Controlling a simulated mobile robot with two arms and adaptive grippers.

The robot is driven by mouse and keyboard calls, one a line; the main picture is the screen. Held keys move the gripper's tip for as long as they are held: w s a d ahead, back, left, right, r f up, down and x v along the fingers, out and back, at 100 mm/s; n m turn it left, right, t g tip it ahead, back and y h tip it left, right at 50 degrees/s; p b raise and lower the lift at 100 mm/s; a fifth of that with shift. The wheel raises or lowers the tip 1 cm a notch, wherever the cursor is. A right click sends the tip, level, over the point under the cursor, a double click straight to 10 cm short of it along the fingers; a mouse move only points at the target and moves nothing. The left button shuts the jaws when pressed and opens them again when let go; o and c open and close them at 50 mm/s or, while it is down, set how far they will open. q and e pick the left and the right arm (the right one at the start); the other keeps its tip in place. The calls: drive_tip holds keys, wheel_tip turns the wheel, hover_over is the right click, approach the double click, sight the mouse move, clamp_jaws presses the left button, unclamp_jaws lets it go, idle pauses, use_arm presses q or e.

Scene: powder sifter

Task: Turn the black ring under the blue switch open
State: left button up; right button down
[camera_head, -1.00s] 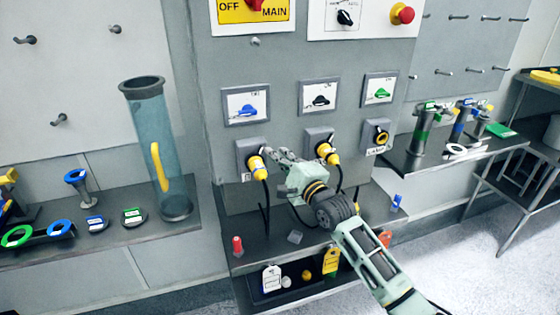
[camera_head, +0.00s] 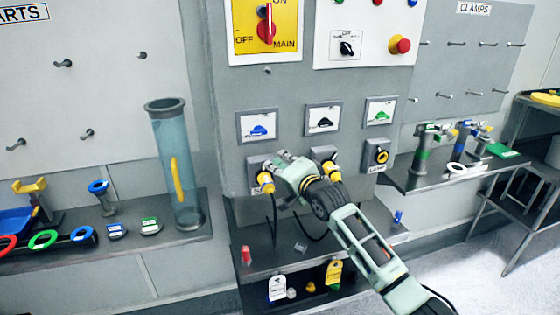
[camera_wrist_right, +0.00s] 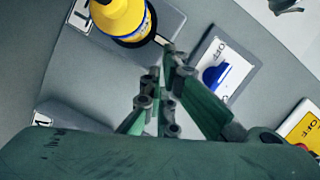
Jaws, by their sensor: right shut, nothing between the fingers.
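The blue switch (camera_head: 258,131) sits in a framed plate on the grey panel; it also shows in the right wrist view (camera_wrist_right: 214,75). Below it, a yellow plug (camera_head: 265,184) with a dark cable sits in a grey socket. In the right wrist view the yellow plug (camera_wrist_right: 118,15) has a dark ring (camera_wrist_right: 136,38) at its base. My right gripper (camera_head: 273,161) is shut and empty, just above and to the right of the plug. In the wrist view its fingertips (camera_wrist_right: 168,52) lie between plug and switch; contact cannot be told. My left gripper is not in view.
A second yellow plug (camera_head: 329,172) is right of my gripper, partly hidden by it. The lamp socket (camera_head: 377,155) is farther right. A shelf (camera_head: 270,258) with small parts lies below. A tall clear tube (camera_head: 172,135) stands at left.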

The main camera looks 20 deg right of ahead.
drive_tip(key=shift+f, duration=0.4)
idle(0.6)
